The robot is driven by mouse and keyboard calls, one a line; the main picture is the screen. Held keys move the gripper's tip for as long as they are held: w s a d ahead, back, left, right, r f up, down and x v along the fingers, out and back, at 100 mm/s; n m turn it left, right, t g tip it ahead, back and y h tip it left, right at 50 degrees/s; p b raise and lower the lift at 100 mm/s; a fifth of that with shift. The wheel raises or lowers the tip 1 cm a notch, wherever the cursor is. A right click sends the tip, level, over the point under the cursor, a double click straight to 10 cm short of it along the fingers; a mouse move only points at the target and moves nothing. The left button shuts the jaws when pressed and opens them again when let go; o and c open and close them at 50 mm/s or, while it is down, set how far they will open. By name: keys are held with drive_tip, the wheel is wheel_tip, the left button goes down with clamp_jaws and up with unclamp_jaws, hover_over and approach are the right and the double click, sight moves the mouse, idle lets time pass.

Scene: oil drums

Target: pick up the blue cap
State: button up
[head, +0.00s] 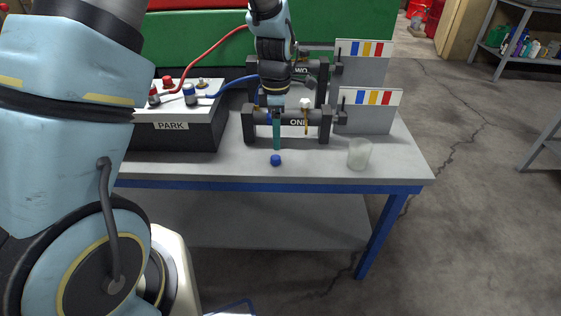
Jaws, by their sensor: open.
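The blue cap (275,160) is a small round piece on the grey tabletop, close to the front edge. My gripper (276,147) points straight down from the arm, with its teal finger tips just above and slightly behind the cap in the picture. The gripper is seen edge-on, so its fingers overlap in one narrow strip. It is open, with nothing seen held in it. I cannot tell the exact gap between the fingertips and the cap.
A clear glass jar (359,153) stands right of the cap. Behind my gripper is a black frame marked ONE (298,122), with a striped panel (370,110) beside it. A PARK box (172,125) with hoses is at left. The tabletop around the cap is bare.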

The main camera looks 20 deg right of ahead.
sight(276, 156)
drive_tip(key=shift+a+f+p, duration=0.15)
drive_tip(key=shift+f+p, duration=0.75)
drive_tip(key=shift+f, duration=2.9)
clamp_jaws()
